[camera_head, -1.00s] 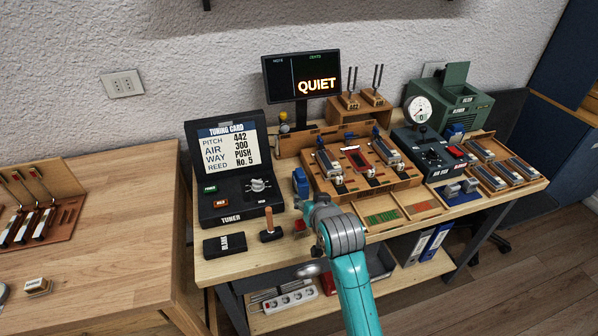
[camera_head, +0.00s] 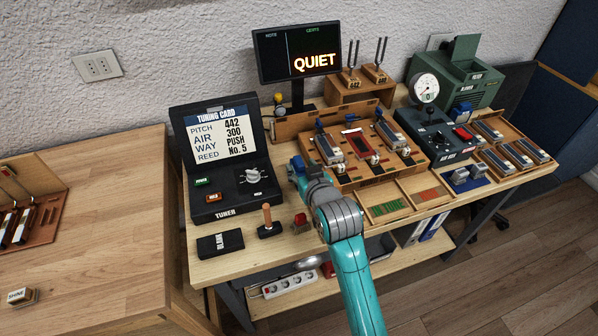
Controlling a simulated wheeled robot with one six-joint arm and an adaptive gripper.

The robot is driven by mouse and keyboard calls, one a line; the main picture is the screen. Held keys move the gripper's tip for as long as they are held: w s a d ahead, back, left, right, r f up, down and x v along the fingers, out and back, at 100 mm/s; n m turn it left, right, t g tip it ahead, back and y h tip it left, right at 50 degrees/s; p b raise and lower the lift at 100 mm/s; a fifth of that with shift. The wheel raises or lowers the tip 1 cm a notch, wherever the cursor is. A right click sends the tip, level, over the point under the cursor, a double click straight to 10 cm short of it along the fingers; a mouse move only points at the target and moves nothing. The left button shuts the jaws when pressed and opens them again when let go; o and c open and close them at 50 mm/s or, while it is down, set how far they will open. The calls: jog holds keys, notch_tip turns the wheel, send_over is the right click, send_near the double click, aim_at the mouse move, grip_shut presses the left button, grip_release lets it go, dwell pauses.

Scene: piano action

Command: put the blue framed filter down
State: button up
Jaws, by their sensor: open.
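A small upright blue piece (camera_head: 297,164), which looks like the blue framed filter, shows at the left of the wooden reed panel. It seems to stand on the bench, though its lower part is hidden behind my wrist. My gripper (camera_head: 304,180) is open, right at the blue piece. Its fingers are mostly hidden by my own arm, so I cannot tell whether they touch the piece. The green blower (camera_head: 463,85) stands at the back right with its lid raised.
The black tuner (camera_head: 222,205) is left of my gripper. A tray of reeds (camera_head: 505,150) is at the right.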

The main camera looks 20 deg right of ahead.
aim_at(300, 163)
jog(key=shift+d+x, duration=0.15)
jog(key=shift+x, duration=1.05)
jog(key=shift+d+x, duration=0.1)
jog(key=shift+x, duration=1.1)
jog(key=shift+f, duration=0.1)
grip_shut()
